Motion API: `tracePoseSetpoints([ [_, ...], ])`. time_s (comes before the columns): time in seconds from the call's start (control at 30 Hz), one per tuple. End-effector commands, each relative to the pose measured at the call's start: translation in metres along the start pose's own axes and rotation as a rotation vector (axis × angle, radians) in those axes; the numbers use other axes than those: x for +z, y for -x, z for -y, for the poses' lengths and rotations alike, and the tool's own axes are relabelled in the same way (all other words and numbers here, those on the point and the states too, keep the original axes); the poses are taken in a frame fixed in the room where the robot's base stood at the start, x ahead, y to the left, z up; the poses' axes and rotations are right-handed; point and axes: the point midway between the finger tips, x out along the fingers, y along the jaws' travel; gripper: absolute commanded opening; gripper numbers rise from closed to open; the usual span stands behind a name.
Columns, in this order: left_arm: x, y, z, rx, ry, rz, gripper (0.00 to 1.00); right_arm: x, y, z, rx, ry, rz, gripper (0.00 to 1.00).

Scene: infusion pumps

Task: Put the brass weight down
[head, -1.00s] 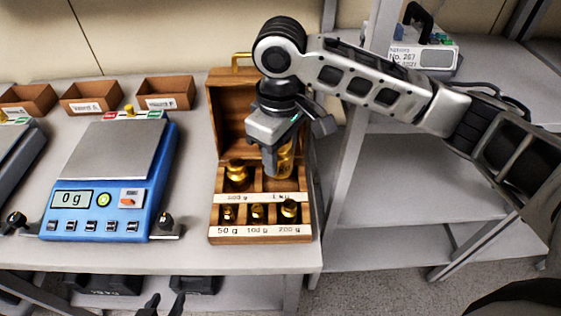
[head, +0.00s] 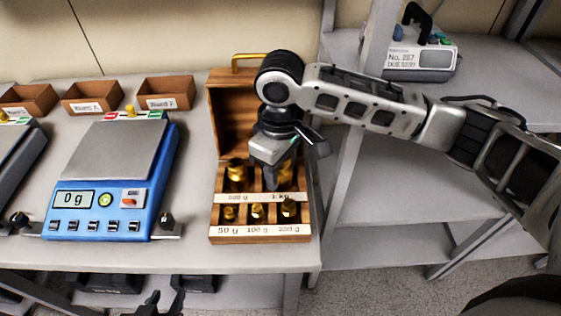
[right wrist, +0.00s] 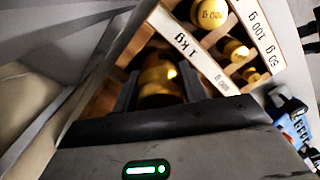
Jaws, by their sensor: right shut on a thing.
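The brass weight (head: 286,174) is at the 1 kg compartment, back right of the wooden weight box (head: 260,240); the gripper partly hides it. My right gripper (head: 277,177) points down over that compartment and is shut on the weight. In the right wrist view the weight (right wrist: 160,78) sits between the two dark fingers, beside the "1 kg" label. Whether its base touches the compartment floor is hidden. My left gripper (head: 165,301) shows only as dark fingertips at the bottom edge, apart and empty, below the table's front edge.
Other brass weights stand in the 500 g (head: 237,174), 50 g, 100 g and 200 g slots. The box's open lid (head: 228,110) stands behind. A blue scale (head: 107,180) reading 0 g is to the left, with brown bins (head: 165,93) behind. Metal shelving (head: 420,190) is at right.

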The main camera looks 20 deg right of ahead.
Motion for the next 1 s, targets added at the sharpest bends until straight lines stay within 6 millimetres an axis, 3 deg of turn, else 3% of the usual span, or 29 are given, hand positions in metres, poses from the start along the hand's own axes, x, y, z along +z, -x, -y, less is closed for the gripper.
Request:
tracePoseSetpoints([
  [0.1, 0.000, 0.000, 0.001, -0.001, 0.000, 0.001, 0.36, -0.001, 0.001, 0.000, 0.000, 0.001, -0.005, 0.00],
  [0.13, 0.001, 0.000, 0.001, -0.001, 0.000, 0.001, 0.36, 0.000, -0.001, 0.000, -0.001, 0.001, 0.000, 0.48],
  [0.2, 0.001, 0.000, 0.001, -0.002, 0.000, 0.001, 0.36, 0.000, -0.001, 0.000, -0.001, 0.001, 0.000, 0.64],
  [0.47, 0.002, 0.000, 0.001, -0.002, 0.001, 0.003, 0.36, 0.000, -0.001, 0.000, 0.000, 0.001, 0.000, 0.64],
  [0.63, 0.011, -0.004, 0.000, -0.001, 0.005, 0.009, 0.36, -0.001, 0.010, 0.000, 0.002, 0.002, -0.005, 0.64],
  [1.0, 0.006, 0.001, -0.001, 0.001, 0.006, 0.009, 0.36, -0.001, 0.092, 0.000, 0.001, 0.002, -0.004, 0.64],
])
